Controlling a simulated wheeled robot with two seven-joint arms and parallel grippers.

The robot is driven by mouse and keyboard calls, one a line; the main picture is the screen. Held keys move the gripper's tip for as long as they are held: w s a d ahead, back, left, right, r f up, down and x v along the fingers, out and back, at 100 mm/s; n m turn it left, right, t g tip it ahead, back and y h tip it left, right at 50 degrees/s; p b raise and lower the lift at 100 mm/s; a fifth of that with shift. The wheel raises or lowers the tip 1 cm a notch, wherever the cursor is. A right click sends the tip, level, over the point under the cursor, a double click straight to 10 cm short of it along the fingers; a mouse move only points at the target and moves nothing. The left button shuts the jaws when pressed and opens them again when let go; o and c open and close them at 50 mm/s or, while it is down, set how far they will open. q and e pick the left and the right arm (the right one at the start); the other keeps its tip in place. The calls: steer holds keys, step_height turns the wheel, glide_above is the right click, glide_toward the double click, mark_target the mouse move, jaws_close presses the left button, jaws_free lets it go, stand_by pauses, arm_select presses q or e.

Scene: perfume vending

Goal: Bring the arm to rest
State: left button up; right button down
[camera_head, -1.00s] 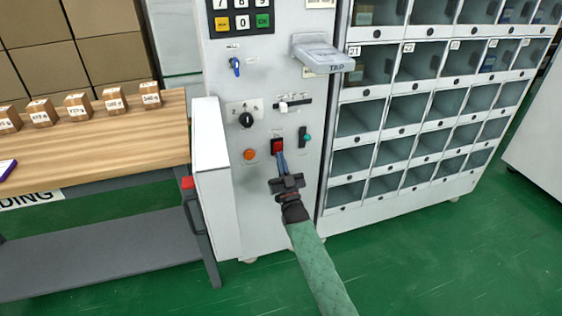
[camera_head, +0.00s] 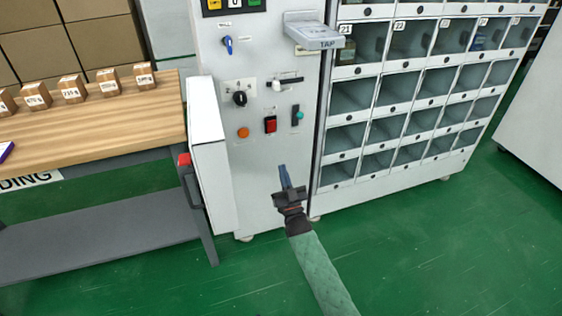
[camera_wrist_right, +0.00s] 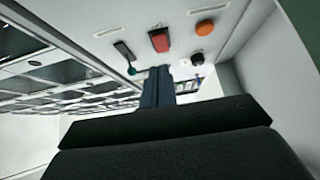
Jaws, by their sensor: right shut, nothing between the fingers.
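My right gripper (camera_head: 285,177) is shut and empty. It is in front of the lower part of the white machine panel (camera_head: 262,75), below the red rocker switch (camera_head: 270,124) and apart from it. In the right wrist view the shut fingers (camera_wrist_right: 158,88) point toward the panel, with the red switch (camera_wrist_right: 159,41) beyond them. My left gripper is not in view.
An orange button (camera_head: 243,132), a black knob (camera_head: 239,98) and a green-tipped switch (camera_head: 297,115) are on the panel. A shelf of compartments (camera_head: 352,141) stands right of it. A wooden table (camera_head: 120,120) with small boxes is on the left. Green floor (camera_head: 420,260) is clear.

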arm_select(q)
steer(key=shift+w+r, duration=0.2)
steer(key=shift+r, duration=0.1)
arm_select(e)
steer(key=shift+s+d+f, duration=0.15)
steer(key=shift+s+f, duration=0.15)
steer(key=shift+f, duration=0.15)
